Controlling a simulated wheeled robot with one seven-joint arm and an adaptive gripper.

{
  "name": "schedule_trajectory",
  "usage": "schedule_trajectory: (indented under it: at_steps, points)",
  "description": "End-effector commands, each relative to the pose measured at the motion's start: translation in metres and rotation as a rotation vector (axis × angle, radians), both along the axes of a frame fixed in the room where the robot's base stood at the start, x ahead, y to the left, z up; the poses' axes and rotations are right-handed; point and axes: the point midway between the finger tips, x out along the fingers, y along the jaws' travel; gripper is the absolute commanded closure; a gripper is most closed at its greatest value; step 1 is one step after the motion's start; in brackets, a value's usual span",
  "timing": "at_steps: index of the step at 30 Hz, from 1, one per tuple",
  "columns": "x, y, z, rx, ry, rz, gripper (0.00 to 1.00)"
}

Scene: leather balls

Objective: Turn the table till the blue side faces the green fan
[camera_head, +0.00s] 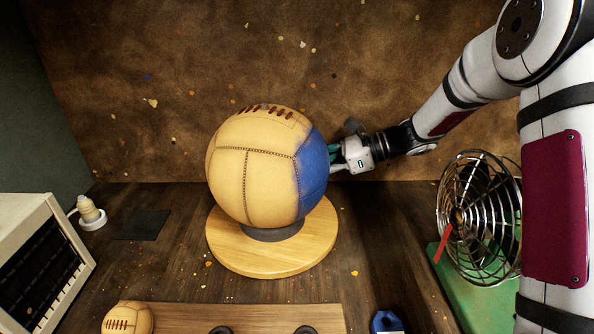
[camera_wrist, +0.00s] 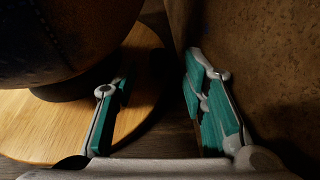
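A large tan leather ball (camera_head: 250,165) with dark red lacing sits on a dark ring (camera_head: 270,233) on a round wooden turntable (camera_head: 265,260). Its blue side (camera_head: 311,175) shows on the right of the ball, in the head view. The fan (camera_head: 480,215) has a wire cage and stands on a green base (camera_head: 470,285) at the right. My gripper (camera_head: 337,158) is just right of the blue side, partly behind it. In the wrist view my gripper (camera_wrist: 160,95) is open and empty, with one finger over the turntable (camera_wrist: 45,130); contact cannot be told.
A brown speckled wall (camera_head: 200,80) stands close behind the turntable and my gripper. A small ball (camera_head: 128,318) lies on a board (camera_head: 190,316) at the front. A cream heater-like box (camera_head: 45,260) and a small bulb (camera_head: 89,212) are at the left. A blue object (camera_head: 386,322) lies at the front.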

Motion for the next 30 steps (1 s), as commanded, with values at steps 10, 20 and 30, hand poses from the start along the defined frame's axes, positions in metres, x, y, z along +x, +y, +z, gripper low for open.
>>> schedule_trajectory:
  at_steps: [10,20,30]
  points:
    - [-0.006,-0.058,0.025,0.001,-0.002,-0.002,0.61]
    - [-0.009,-0.071,0.03,0.0,0.0,0.0,0.61]
    - [-0.01,-0.069,0.035,-0.005,0.004,-0.024,1.0]
